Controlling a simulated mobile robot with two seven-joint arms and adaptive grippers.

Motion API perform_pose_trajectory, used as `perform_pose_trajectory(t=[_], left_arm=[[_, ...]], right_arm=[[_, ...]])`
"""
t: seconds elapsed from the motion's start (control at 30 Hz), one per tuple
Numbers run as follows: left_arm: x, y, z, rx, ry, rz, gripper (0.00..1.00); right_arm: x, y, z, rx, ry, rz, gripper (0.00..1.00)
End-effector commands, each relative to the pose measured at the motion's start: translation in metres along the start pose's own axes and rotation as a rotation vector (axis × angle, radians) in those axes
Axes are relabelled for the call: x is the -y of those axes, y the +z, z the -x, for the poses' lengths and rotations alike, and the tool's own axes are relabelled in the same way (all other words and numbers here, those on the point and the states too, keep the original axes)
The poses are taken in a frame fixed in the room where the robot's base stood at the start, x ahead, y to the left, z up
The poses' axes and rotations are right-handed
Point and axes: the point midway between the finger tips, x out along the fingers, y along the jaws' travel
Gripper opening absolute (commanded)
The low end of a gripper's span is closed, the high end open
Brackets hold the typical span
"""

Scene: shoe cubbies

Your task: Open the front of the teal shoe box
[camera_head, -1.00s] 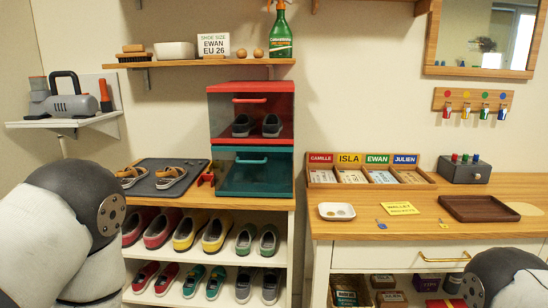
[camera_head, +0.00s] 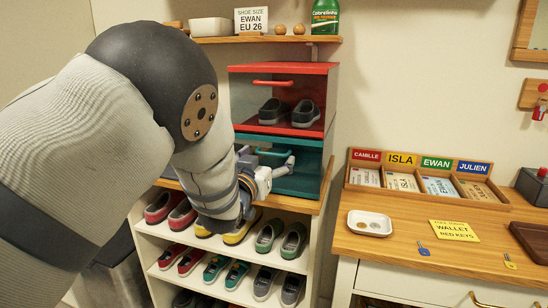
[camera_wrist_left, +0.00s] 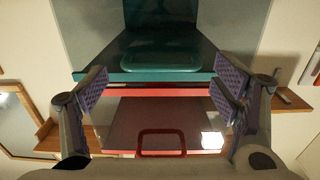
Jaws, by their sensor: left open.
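The teal shoe box (camera_head: 305,168) sits on top of the shoe cubby, under a red shoe box (camera_head: 318,95). Its front looks closed in the head view, partly hidden by my left arm. Its teal handle (camera_head: 273,153) runs across the upper front. My left gripper (camera_head: 268,180) is just in front of the teal box, below the handle. In the left wrist view the scene is upside down; the teal handle (camera_wrist_left: 160,63) lies between the open fingers of the gripper (camera_wrist_left: 162,88), ahead of the tips. The fingers hold nothing. My right gripper is out of view.
The red box holds dark shoes (camera_head: 290,110) behind its front and has a red handle (camera_head: 272,83). A shelf (camera_head: 250,39) with a spray bottle (camera_head: 325,18) hangs above. Shoes fill the cubby (camera_head: 205,251) below. A wooden desk (camera_head: 385,250) stands at the right.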

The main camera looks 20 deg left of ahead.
Motion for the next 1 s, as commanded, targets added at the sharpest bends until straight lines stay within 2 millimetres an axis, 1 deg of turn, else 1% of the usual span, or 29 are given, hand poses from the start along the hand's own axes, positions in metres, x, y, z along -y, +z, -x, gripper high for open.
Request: perform_pose_trajectory(t=[0.03,0.1,0.2,0.47,0.5,0.67,0.7,0.77,1.0], left_arm=[[0.0,0.007,-0.01,0.006,0.0,0.0,0.82],[0.0,0.006,-0.021,0.006,0.0,0.001,0.82],[0.0,0.003,-0.03,0.004,0.0,0.0,0.82],[0.001,-0.001,-0.033,0.001,-0.001,0.0,0.82],[0.001,-0.001,-0.033,0.001,-0.001,0.0,0.79],[0.0,-0.001,-0.033,0.001,-0.001,0.0,0.43],[0.0,-0.001,-0.033,0.001,-0.001,0.0,0.34],[0.0,0.0,-0.033,0.001,-0.001,0.0,0.22],[0.006,0.004,-0.034,-0.022,-0.001,0.0,0.22]], right_arm=[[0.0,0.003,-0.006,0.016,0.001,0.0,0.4],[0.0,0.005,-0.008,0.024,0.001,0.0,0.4],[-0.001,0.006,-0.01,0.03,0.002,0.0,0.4],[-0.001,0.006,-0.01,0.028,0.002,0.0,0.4],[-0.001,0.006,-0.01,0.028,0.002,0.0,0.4],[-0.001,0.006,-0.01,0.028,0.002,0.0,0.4],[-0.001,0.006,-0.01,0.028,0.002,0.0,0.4],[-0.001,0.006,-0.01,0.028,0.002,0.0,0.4],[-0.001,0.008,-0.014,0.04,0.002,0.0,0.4]])
